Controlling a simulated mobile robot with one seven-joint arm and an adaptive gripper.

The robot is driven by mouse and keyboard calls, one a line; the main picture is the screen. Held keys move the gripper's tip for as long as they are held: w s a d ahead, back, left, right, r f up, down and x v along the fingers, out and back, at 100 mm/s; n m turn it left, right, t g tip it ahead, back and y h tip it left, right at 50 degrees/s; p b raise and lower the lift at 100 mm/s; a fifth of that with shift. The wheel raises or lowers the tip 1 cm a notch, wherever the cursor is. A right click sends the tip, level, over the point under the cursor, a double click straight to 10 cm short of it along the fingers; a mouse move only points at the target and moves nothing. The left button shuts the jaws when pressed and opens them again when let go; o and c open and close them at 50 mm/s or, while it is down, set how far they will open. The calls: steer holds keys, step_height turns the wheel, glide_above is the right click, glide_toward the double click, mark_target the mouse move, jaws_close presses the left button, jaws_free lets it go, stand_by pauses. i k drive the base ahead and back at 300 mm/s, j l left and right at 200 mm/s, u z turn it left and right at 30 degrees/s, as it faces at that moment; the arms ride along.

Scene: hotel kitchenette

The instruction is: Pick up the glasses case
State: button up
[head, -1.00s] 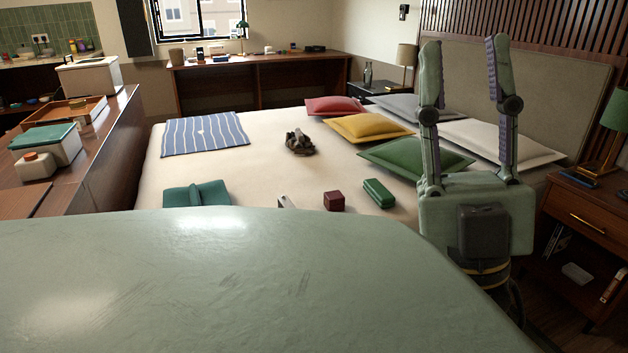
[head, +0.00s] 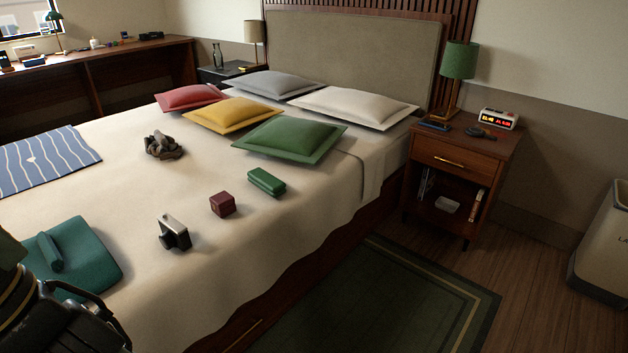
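A green, elongated box with rounded edges (head: 266,181), which looks like the glasses case, lies on the bed near its right side. It sits just in front of the green pillow and to the right of a small dark red box, apart from both. Nothing covers it. My gripper's fingers are outside the head view. Only a dark part of my arm shows in the bottom left corner, far from the green case.
The bed (head: 110,180) also holds the dark red box (head: 222,204), a silver-black device (head: 174,232), a folded teal cloth (head: 90,250), a dark lumpy object (head: 163,146) and several pillows. A nightstand (head: 462,170) stands right of the bed. A green rug (head: 370,300) covers clear floor in front.

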mark_target(273, 187)
steer(key=u, duration=0.45)
steer(key=i+l+u, duration=0.35)
steer(key=i, duration=0.3)
steer(key=i+l+u, duration=0.35)
steer(key=i+l, duration=0.15)
steer(key=i, duration=0.1)
